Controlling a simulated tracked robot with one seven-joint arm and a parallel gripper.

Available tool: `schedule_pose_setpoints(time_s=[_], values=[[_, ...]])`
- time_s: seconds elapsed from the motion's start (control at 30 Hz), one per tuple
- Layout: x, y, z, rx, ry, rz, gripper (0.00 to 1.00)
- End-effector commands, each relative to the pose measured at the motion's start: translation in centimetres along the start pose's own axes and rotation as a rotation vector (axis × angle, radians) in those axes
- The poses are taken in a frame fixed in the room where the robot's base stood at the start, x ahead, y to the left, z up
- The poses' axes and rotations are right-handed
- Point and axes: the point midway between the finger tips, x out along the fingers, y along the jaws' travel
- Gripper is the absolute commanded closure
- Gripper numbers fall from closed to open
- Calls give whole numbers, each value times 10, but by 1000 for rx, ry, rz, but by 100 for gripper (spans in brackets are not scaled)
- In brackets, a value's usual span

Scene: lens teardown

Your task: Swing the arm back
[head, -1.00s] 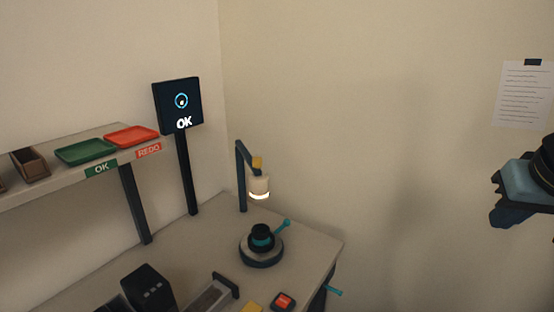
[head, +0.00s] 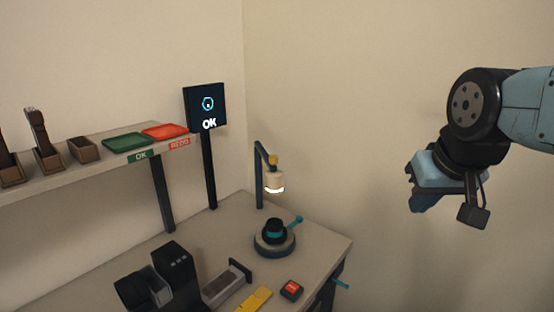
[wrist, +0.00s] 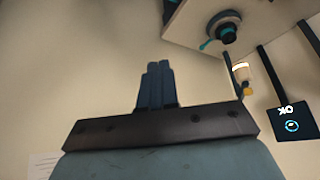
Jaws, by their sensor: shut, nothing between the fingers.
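My gripper (wrist: 157,84) shows in the wrist view with its two dark blue fingers together and nothing between them. In the head view my gripper (head: 415,187) is at the right, in front of the bare wall and away from the bench. The swing arm at the bench's back corner is a dark post (head: 258,180) with a cream lamp head (head: 274,183) and a glowing lower rim. The lamp head hangs above the round stand (head: 274,243), which holds a dark lens part with a teal lever (head: 294,222). The wrist view shows the lamp (wrist: 241,74) and stand (wrist: 223,28) upside down.
A dark screen (head: 205,107) reads OK. A shelf at the left holds a green tray (head: 128,143), a red tray (head: 165,131) and brown bins. A red button box (head: 291,289) and yellow piece (head: 254,299) lie at the bench front. The space around my gripper is clear.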

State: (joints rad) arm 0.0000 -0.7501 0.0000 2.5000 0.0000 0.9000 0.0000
Motion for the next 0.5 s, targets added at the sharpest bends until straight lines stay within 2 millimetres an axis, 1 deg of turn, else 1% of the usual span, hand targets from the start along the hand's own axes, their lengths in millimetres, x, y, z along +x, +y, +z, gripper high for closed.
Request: schedule_pose_setpoints(time_s=[0.27,0.33,0.47,0.5], values=[[0,0,0,0,0,0,100],[0,-1,-3,-1,-2,-5,100],[2,-7,-18,-9,-16,-36,100],[4,-20,-26,-13,-23,-53,100]])
